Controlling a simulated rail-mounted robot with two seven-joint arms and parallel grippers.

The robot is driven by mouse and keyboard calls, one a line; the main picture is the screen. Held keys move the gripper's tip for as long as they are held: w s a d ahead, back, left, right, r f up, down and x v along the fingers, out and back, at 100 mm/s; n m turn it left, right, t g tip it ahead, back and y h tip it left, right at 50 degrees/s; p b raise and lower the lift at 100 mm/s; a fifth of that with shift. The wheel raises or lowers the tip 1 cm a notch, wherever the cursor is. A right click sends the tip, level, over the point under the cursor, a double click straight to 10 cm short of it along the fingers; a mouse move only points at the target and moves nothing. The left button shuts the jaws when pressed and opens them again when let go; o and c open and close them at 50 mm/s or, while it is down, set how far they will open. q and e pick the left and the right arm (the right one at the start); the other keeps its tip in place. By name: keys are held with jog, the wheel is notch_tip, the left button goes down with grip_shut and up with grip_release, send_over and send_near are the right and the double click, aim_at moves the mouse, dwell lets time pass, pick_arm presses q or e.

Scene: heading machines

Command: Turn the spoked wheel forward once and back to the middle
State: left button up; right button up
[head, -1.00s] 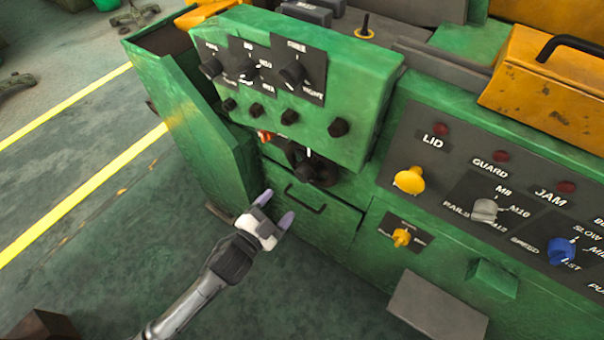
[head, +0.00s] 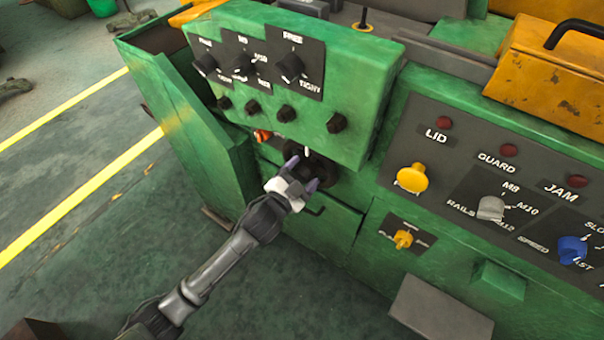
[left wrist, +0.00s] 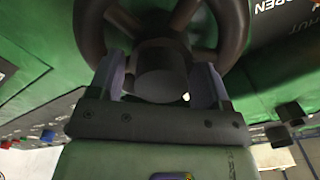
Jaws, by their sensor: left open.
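The spoked wheel (head: 322,168) is dark and sits in the recess under the green control box, partly hidden in the head view by my left gripper. In the left wrist view its rim and spokes (left wrist: 91,25) fill the top, with the round dark hub (left wrist: 162,75) in the middle. My left gripper (head: 303,172) is open in front of the wheel. In the left wrist view its two pale purple fingers (left wrist: 163,84) stand on either side of the hub, with small gaps; I cannot tell whether they touch it. My right gripper is not in view.
The green control box (head: 355,115) with dark knobs overhangs the wheel. A panel with a yellow knob (head: 411,179) is to the right. Open floor (head: 130,250) lies to the left.

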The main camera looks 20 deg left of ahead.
pick_arm(q)
jog(key=shift+c, duration=0.4)
jog(key=c, duration=1.2)
